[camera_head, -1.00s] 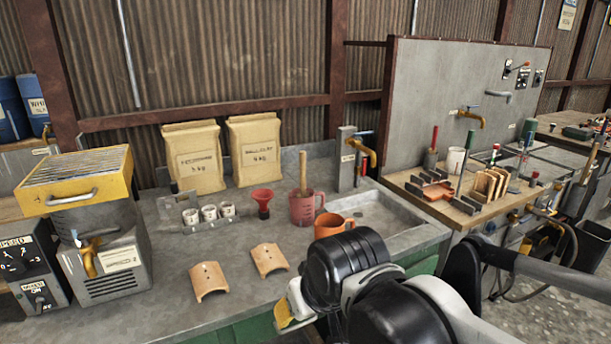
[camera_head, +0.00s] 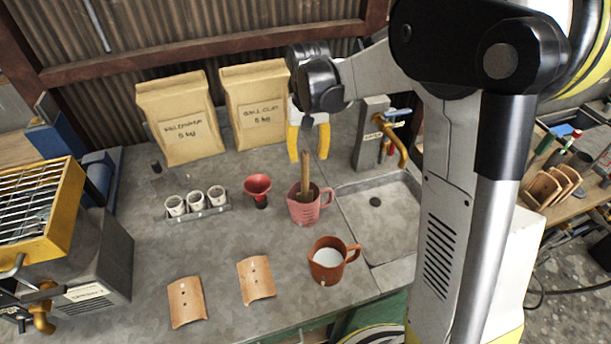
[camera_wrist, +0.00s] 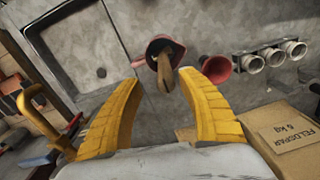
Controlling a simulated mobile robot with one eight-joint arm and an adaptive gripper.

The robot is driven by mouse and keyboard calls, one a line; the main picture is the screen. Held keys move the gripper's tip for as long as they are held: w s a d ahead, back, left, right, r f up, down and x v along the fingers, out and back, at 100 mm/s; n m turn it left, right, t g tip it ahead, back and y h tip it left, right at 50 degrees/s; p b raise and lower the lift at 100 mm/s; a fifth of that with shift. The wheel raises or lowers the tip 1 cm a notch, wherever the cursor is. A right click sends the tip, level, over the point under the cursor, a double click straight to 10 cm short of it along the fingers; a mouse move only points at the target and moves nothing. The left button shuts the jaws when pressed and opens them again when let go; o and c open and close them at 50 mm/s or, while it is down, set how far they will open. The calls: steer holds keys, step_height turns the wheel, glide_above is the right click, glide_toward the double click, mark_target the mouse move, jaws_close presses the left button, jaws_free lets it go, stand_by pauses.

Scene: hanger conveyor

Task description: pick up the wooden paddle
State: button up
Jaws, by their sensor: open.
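The wooden paddle (camera_head: 306,172) stands upright, leaning slightly, in a pinkish-red measuring jug (camera_head: 303,210) on the grey bench. Its lower end is hidden inside the jug. My gripper (camera_head: 308,158) is open with yellow fingers, above and just behind the jug, with the paddle's upper end near the fingers. In the wrist view the paddle (camera_wrist: 164,72) rises from the jug (camera_wrist: 154,46) and shows between the open fingers (camera_wrist: 170,88). The fingers appear apart from it, with nothing held.
An orange mug (camera_head: 328,262) with white contents stands in front of the jug. A red funnel (camera_head: 258,188) and white cups (camera_head: 196,200) are to the left. Paper sacks (camera_head: 180,118) stand behind. A sink (camera_head: 378,215) and brass tap (camera_head: 396,148) are right. Two curved clay tiles (camera_head: 186,302) lie in front.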

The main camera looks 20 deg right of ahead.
mark_target(305, 175)
steer(key=f, duration=0.2)
steer(key=f+b, duration=0.1)
steer(key=f, duration=0.5)
steer(key=shift+a+b, duration=0.3)
steer(key=shift+a, duration=0.1)
jaws_close()
